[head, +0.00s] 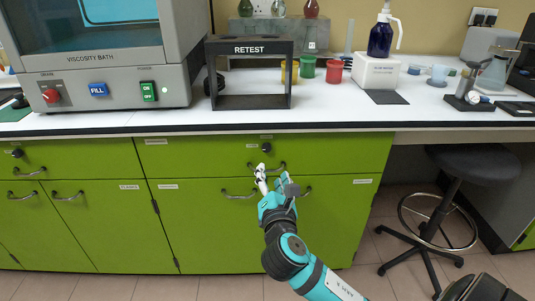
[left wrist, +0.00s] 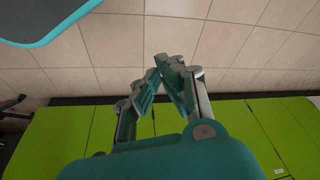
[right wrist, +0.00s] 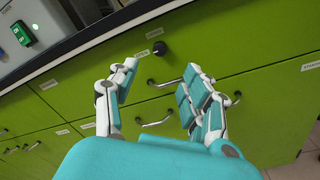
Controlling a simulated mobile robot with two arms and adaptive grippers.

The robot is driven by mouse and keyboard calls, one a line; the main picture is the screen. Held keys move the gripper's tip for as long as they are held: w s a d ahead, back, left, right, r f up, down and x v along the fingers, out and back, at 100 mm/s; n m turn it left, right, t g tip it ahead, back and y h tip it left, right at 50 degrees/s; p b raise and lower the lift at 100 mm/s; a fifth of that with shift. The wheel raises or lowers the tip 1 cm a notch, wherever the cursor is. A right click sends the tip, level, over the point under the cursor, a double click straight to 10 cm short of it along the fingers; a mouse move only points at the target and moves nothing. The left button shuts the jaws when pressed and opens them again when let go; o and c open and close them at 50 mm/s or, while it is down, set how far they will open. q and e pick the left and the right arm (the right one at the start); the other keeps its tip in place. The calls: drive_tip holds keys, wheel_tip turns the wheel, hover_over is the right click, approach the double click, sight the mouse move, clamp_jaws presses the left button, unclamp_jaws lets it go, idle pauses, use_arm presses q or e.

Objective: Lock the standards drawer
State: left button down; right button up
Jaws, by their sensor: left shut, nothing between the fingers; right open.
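A wide green drawer (head: 340,155) under the bench, with a bar handle (right wrist: 165,82), looks flush with the cabinet front. Its labels are too small to read, so I cannot tell whether it is the standards drawer. A round black lock knob (head: 266,147) sits above the handle; it also shows in the right wrist view (right wrist: 159,48), beside a small label (right wrist: 141,54). I cannot tell whether it is locked. My right gripper (head: 272,178) is open and empty, in front of the drawer and below the knob. My left gripper (left wrist: 162,72) is shut and empty, away from the drawer.
Another drawer with a black lock (head: 17,153) is at left. Cupboard doors (head: 240,240) with handles lie below. A black stool (head: 468,163) stands at right. The worktop edge (head: 330,126) overhangs the drawers; a RETEST rack (head: 250,101) stands above.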

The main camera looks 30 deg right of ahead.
sight(267, 149)
drive_tip(key=b+x, duration=0.1)
drive_tip(key=x, duration=1)
drive_tip(key=shift+w, duration=0.15)
drive_tip(key=shift+f, duration=0.1)
clamp_jaws()
